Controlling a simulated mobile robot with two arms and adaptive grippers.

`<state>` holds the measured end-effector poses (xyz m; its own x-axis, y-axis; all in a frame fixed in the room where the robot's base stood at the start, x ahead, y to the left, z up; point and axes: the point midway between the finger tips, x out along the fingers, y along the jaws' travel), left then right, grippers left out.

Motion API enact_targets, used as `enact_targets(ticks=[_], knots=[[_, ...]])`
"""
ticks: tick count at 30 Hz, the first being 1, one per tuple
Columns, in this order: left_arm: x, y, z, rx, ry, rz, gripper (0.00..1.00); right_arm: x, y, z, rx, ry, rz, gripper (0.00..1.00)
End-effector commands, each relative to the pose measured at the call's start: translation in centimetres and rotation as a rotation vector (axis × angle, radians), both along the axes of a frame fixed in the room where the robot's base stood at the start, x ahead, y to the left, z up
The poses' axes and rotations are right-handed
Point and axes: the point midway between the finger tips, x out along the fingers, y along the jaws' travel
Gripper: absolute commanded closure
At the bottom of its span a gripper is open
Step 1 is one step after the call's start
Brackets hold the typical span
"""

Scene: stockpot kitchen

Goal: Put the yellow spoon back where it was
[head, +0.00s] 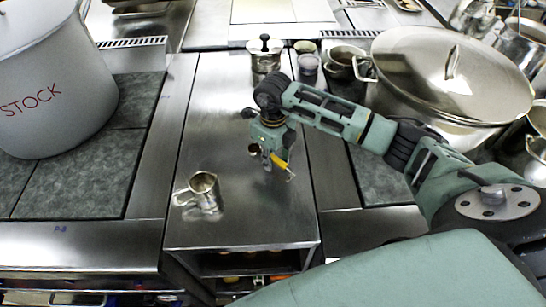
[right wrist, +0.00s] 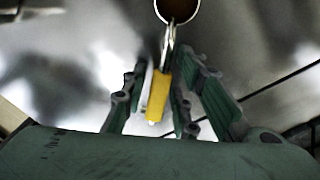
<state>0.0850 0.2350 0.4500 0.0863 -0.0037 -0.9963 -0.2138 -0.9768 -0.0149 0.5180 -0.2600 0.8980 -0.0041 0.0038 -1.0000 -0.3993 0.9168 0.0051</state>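The yellow spoon (head: 278,161) has a yellow handle and a metal stem. The stem runs up to a round bowl at the top edge, brownish inside. A small steel jug (head: 205,193) stands on the counter, to the left of the gripper and nearer. My left gripper is not in view.
A large white stockpot (head: 50,90) stands at the left on dark tiles. A moka pot (head: 265,58) and small cups stand at the back. A big lidded steel pot (head: 450,75) is at the right. The middle of the steel counter (head: 235,130) is clear.

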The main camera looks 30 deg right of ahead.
Motion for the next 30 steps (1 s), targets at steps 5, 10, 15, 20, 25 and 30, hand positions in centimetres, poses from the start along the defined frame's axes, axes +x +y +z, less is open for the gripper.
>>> enact_targets(ticks=[5, 10, 15, 20, 25, 30], knots=[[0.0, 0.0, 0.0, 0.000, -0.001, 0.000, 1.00, 0.0, 0.0, 0.0, 0.000, 0.000, 0.000, 0.68], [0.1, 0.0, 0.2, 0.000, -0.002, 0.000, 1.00, 0.0, 0.0, 0.2, 0.000, 0.000, 0.000, 0.68], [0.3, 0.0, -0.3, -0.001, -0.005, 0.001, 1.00, 0.1, 0.0, 1.6, 0.000, -0.004, 0.001, 0.68], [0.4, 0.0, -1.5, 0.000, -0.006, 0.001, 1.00, 0.2, -0.1, 4.9, -0.001, -0.008, 0.001, 0.68], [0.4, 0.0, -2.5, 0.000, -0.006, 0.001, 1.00, 0.2, 0.0, 8.6, 0.001, -0.006, 0.001, 0.68], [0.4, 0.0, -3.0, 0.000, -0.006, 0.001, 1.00, 0.1, -0.1, 11.2, 0.000, -0.003, 0.000, 0.68]])
